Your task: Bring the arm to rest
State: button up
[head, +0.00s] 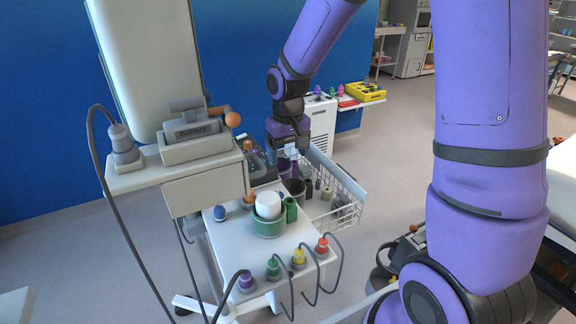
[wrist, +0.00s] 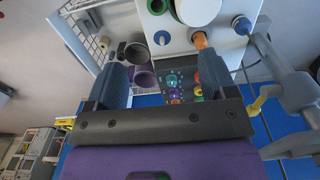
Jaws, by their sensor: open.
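My purple arm comes down from the top of the head view. My gripper (head: 291,152) hangs over the back of a white cart (head: 225,245), beside a wire basket (head: 347,205). In the wrist view my gripper (wrist: 163,72) has its two dark fingers apart. Nothing is held between them. Beyond the fingers show a purple cup (wrist: 145,80), a grey cup (wrist: 136,53) and a dark panel with coloured knobs (wrist: 182,85). The fingertips are small in the head view, and I cannot tell how far they are from these things.
A green-rimmed pot with a white top (head: 268,213) stands on the cart. Coloured plugs with cables line its front edge. A grey device on a stand (head: 190,140) rises at the left. A yellow tray (head: 365,92) sits behind. Open floor lies at the back right.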

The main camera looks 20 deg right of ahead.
jog(key=s+d+r+t, duration=0.25)
jog(key=s+r, duration=0.75)
jog(key=r, duration=0.5)
jog(key=s+d+r+t, duration=0.1)
jog(key=s+r+t, duration=0.2)
jog(key=s, duration=1.1)
jog(key=v, duration=0.3)
jog(key=shift+w, duration=0.35)
jog(key=shift+d+r, duration=0.1)
